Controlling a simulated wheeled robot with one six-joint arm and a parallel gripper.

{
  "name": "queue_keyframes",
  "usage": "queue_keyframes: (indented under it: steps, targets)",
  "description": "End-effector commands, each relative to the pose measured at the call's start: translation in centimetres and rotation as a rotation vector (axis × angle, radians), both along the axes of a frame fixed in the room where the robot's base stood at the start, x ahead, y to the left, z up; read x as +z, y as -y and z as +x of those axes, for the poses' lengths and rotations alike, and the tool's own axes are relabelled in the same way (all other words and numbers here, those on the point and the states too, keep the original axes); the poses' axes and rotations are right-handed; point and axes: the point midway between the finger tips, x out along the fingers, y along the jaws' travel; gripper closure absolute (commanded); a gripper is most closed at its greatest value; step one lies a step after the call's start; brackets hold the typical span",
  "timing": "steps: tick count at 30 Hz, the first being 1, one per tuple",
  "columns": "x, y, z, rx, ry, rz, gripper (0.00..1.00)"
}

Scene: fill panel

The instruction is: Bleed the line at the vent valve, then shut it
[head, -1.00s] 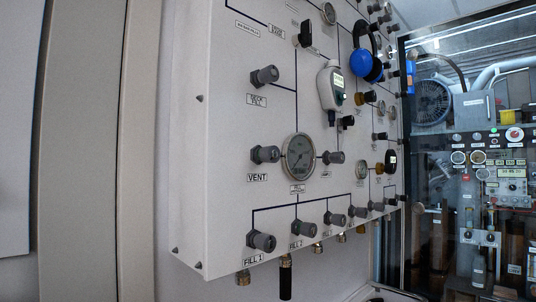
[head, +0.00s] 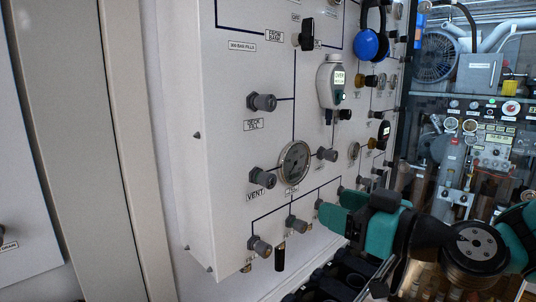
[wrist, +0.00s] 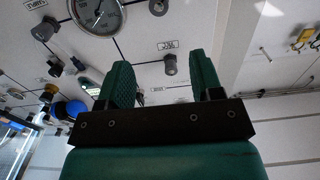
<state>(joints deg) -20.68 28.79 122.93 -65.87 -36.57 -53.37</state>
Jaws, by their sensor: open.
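The vent valve (head: 263,178) is a grey knob on the white panel, left of a round gauge (head: 294,163), with the label VENT below it. In the wrist view the panel appears upside down, and the vent knob (wrist: 158,6) is cut by the top edge, right of the gauge (wrist: 97,14). My gripper (head: 340,208) has green fingers and is to the right of the valve, apart from it. In the wrist view the gripper (wrist: 160,64) is open with nothing between its fingers. I cannot read the gauge needle or tell how far the valve is turned.
The deck fill knob (head: 262,102) is above the vent knob. Fill knobs (head: 260,246) line the panel's lower edge. A white handheld meter (head: 330,82) and blue ear defenders (head: 371,44) hang on the panel. Glass-fronted machinery stands at the right.

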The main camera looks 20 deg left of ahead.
Motion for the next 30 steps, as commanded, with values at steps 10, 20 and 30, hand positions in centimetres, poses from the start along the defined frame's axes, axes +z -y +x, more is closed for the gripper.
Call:
queue_keyframes:
  steps: [10,20,30]
  targets:
    - [0.7,-5.2,2.1,-0.001,0.005,0.005,0.40]
    - [0.6,-12.1,5.0,-0.002,0.005,0.007,0.40]
    - [0.2,-15.8,6.6,-0.004,0.005,0.005,0.40]
